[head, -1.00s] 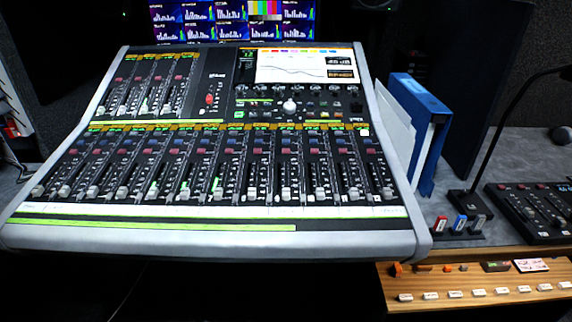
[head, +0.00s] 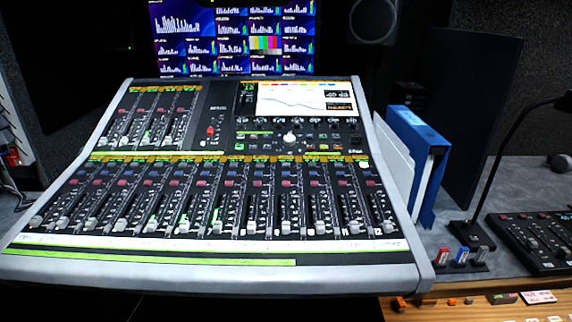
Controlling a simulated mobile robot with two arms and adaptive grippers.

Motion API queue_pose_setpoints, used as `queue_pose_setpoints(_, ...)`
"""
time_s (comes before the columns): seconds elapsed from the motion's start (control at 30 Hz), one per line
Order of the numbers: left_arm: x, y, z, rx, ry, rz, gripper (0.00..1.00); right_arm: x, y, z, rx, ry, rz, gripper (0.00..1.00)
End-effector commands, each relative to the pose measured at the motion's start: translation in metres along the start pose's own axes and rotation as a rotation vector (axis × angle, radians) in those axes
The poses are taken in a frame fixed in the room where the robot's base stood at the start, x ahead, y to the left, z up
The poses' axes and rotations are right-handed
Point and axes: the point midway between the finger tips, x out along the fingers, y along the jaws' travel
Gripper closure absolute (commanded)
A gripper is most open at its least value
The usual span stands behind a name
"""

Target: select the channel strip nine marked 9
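A mixing console (head: 215,275) with a grey frame fills the middle of the head view. Its lower bank (head: 232,200) holds a row of channel strips, each with red or blue buttons and a pale fader cap near the bottom. A shorter bank (head: 150,117) sits at the upper left. A lit screen (head: 305,98) with a curve is at the console's upper right. Neither of my grippers is in view.
Blue binders (head: 420,150) stand right of the console. A thin black lamp (head: 480,225), small coloured switches (head: 461,257) and a black control box (head: 535,238) are further right. A monitor wall (head: 235,38) and a round speaker (head: 374,20) are behind.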

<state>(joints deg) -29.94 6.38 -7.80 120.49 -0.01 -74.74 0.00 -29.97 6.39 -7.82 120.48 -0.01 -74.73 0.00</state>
Motion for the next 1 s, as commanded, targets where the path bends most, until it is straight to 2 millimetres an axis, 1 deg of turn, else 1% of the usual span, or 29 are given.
queue_pose_setpoints(0.03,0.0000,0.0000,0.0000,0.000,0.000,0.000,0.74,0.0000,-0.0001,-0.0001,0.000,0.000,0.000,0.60)
queue_pose_setpoints(0.17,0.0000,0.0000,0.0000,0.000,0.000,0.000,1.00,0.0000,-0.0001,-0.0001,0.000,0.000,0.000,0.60)
queue_pose_setpoints(1.0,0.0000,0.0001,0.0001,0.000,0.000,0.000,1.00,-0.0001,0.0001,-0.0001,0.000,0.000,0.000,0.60)
